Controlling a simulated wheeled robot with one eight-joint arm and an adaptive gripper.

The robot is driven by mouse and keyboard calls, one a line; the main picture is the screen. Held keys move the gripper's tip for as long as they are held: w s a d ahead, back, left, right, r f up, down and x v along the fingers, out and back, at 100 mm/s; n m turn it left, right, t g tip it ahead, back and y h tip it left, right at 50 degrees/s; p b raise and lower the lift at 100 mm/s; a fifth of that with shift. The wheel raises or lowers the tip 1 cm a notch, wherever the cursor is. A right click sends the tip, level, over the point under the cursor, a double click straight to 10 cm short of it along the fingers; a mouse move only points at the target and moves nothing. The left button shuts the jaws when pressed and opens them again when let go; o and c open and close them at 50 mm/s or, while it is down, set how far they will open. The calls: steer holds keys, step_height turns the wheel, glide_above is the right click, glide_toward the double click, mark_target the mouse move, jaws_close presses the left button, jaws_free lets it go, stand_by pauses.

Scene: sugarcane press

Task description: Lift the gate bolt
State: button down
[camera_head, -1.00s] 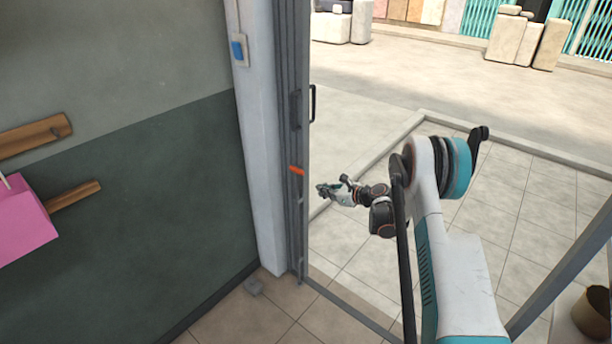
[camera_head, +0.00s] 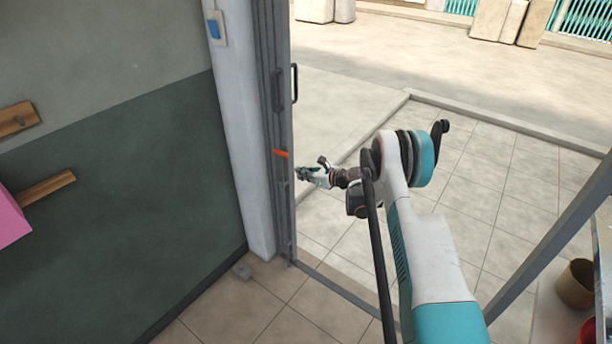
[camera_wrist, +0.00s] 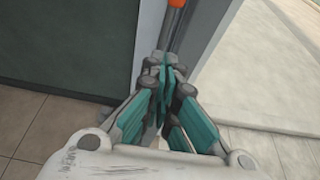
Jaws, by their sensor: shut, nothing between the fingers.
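The gate bolt shows an orange handle (camera_head: 280,153) on the grey folded gate (camera_head: 283,225) beside the white post. In the wrist view the orange end (camera_wrist: 177,3) is cut by the top edge, with a grey rod below it running down toward my fingertips. My gripper (camera_head: 301,173) is just right of and below the orange handle in the head view. Its teal fingers (camera_wrist: 163,72) are shut with nothing between them, pointing at the gate. I cannot tell whether the fingertips touch the rod.
A black pull handle (camera_head: 294,83) is on the gate above the bolt. A light switch (camera_head: 215,27) is on the post. Pots (camera_head: 576,284) stand at the lower right. Tiled floor lies open beyond the doorway.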

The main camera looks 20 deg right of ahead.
steer(key=shift+w+a+r+b, duration=0.35)
steer(key=shift+w+a+b, duration=0.2)
steer(key=shift+w, duration=0.2)
steer(key=shift+w+a+r+b, duration=0.3)
steer(key=shift+w+a+b, duration=0.25)
steer(key=shift+w, duration=0.2)
steer(key=shift+w+a+r+b, duration=0.35)
steer(key=shift+w+a+b, duration=0.15)
steer(key=shift+w, duration=0.25)
step_height(320, 180, up, 11)
steer(key=p, duration=0.4)
steer(key=shift+f, duration=0.15)
steer(key=shift+w, duration=0.1)
